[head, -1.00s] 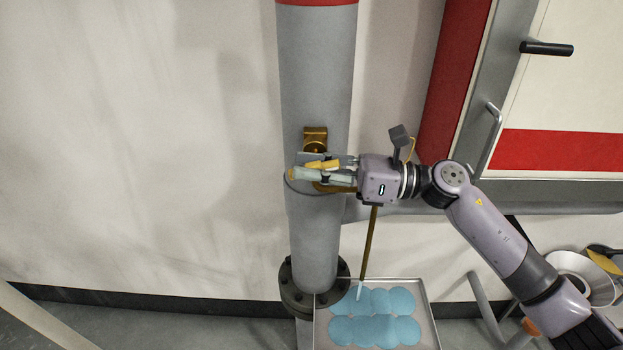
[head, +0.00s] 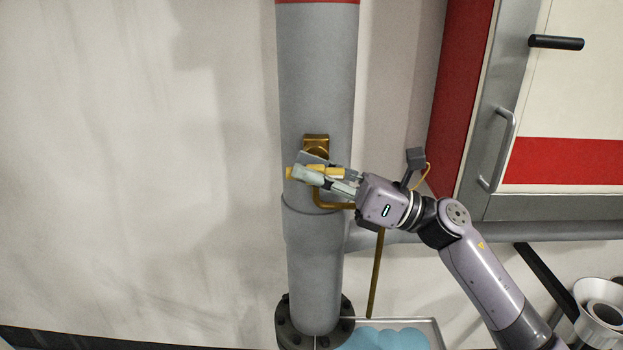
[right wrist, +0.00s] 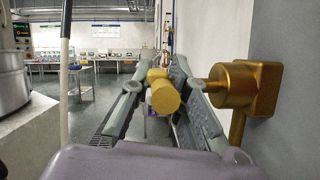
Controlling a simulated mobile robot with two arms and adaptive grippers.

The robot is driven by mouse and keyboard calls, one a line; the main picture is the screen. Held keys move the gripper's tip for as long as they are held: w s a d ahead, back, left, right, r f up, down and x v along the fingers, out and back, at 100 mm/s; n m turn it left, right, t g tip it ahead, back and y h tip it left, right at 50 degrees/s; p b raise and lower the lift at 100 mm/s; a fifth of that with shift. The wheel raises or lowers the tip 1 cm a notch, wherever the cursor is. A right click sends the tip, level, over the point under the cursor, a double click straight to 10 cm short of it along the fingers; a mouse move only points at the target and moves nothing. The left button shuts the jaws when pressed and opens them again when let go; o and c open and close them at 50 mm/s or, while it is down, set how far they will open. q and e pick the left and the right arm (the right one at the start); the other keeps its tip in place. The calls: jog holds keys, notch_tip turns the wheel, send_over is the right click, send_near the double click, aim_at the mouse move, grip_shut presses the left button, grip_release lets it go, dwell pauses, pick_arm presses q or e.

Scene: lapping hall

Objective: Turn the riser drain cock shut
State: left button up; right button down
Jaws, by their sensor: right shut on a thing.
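The drain cock's brass body (head: 316,143) sits on the front of the grey riser pipe (head: 315,70); in the right wrist view the body (right wrist: 245,85) is at the right. Its yellow handle (head: 329,172) lies roughly level across the pipe in the head view. My right gripper (head: 312,170) is shut on this handle, its fingers partly covering it. The right wrist view shows the handle's round end (right wrist: 164,95) between the fingers. A brass drain pipe (head: 376,275) runs down from behind my gripper. My left gripper is not in view.
A metal tray (head: 437,330) with blue liquid (head: 385,340) stands on the floor beside the pipe's bolted flange (head: 314,325). A red and white cabinet with a handle (head: 503,150) is at the right. The wall at left is clear.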

jog(key=c, duration=1.6)
grip_release()
jog(key=shift+o, duration=0.2)
jog(key=shift+d, duration=0.1)
jog(key=v, duration=1.1)
jog(key=shift+d, duration=0.45)
jog(key=shift+a+f, duration=0.1)
jog(key=shift+f, duration=0.05)
